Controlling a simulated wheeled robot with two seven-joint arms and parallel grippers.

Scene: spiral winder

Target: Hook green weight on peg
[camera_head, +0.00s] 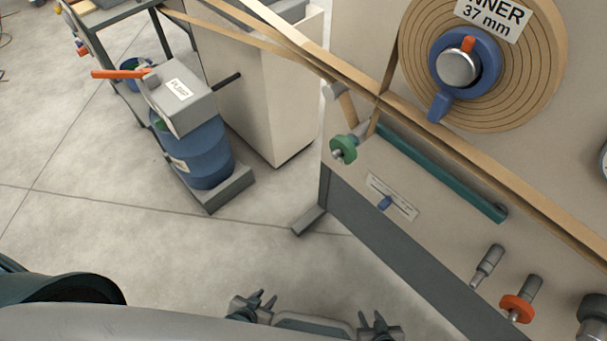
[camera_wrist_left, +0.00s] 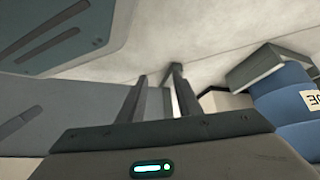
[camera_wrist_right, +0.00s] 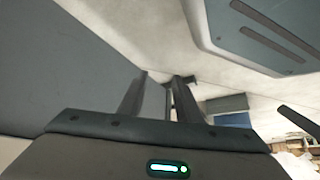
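A green disc with a grey metal centre (camera_head: 343,149), which looks like the green weight, sits at the left end of the machine's front panel, below the tan web. I cannot tell just how it is held there. A bare grey peg (camera_head: 487,266) sticks out of the panel at lower right. Beside it, an orange-red disc (camera_head: 517,308) sits on a similar peg. My left gripper (camera_head: 263,299) and right gripper (camera_head: 372,319) are at the bottom of the head view, well apart from the green disc. Both show a narrow gap between their fingers and look empty.
A large roll (camera_head: 540,75) with a blue and grey hub sits on the panel. A blue drum (camera_head: 203,155) with a grey box stands left. The floor (camera_head: 150,260) between is clear.

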